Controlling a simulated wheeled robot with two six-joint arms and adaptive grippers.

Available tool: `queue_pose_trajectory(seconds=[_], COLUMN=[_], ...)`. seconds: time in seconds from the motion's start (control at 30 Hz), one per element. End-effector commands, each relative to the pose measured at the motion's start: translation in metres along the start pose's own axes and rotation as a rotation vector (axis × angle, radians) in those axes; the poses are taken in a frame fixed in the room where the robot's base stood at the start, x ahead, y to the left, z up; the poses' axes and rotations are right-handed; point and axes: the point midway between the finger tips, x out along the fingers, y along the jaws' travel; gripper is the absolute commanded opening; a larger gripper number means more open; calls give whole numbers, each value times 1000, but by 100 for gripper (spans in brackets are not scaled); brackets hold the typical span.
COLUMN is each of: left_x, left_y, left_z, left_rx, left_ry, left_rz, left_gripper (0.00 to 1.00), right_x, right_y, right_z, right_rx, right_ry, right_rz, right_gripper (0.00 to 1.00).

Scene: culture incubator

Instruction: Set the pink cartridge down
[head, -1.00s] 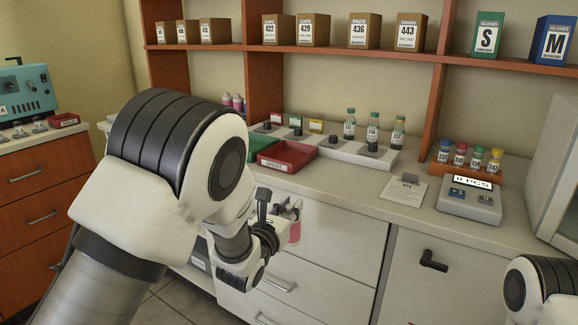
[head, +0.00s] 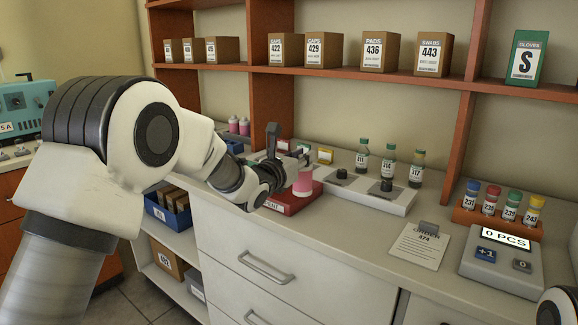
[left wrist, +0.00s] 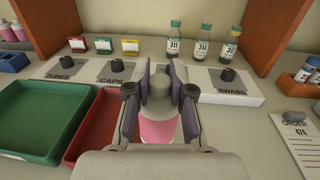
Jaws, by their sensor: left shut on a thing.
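The pink cartridge (head: 303,184), with a grey top, is upright in my left gripper (head: 293,160), which is shut on it. In the left wrist view the pink body (left wrist: 158,131) shows between the fingers of the left gripper (left wrist: 160,90). In the head view the cartridge overlaps the right part of the red tray (head: 290,204). In the left wrist view it is at the right side of the red tray (left wrist: 92,135). The cartridge's underside is hard to see, so I cannot tell its height above the counter. My right gripper is out of view.
A green tray (left wrist: 40,112) lies left of the red one. Behind is a pale panel (head: 398,198) with dark knobs and several vials. An order sheet (head: 418,246) and a counter device (head: 502,265) stand to the right. Bare counter (head: 350,225) lies in front of the panel.

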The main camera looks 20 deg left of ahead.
Motion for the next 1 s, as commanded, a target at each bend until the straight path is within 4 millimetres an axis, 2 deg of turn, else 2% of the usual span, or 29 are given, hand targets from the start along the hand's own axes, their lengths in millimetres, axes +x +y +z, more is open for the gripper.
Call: queue_pose_trajectory(seconds=[0.1, 0.2, 0.4, 0.5, 0.57, 0.9, 0.93, 1.0], left_x=[14, 22, 32, 31, 31, 31, 31, 31], left_y=[28, 45, 64, 62, 62, 62, 62, 62], left_z=[-1, -4, -10, -33, -40, -45, -45, -44], left_rx=[-2, 1, 1, -1, 1, 1, 1, 1], left_ry=[-2, -1, 1, 4, 3, 0, 0, 1], left_rz=[3, 2, 1, 0, -1, 0, 0, 0], left_gripper=[0, 0, 0, 0, 0, 0, 25, 47], right_x=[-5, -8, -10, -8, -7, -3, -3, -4], right_y=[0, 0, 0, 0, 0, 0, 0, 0], right_z=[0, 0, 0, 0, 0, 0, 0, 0], right_rx=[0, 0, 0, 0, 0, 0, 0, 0], right_ry=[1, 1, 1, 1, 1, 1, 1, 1], right_rz=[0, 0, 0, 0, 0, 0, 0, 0], right_gripper=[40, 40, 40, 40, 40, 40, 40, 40])
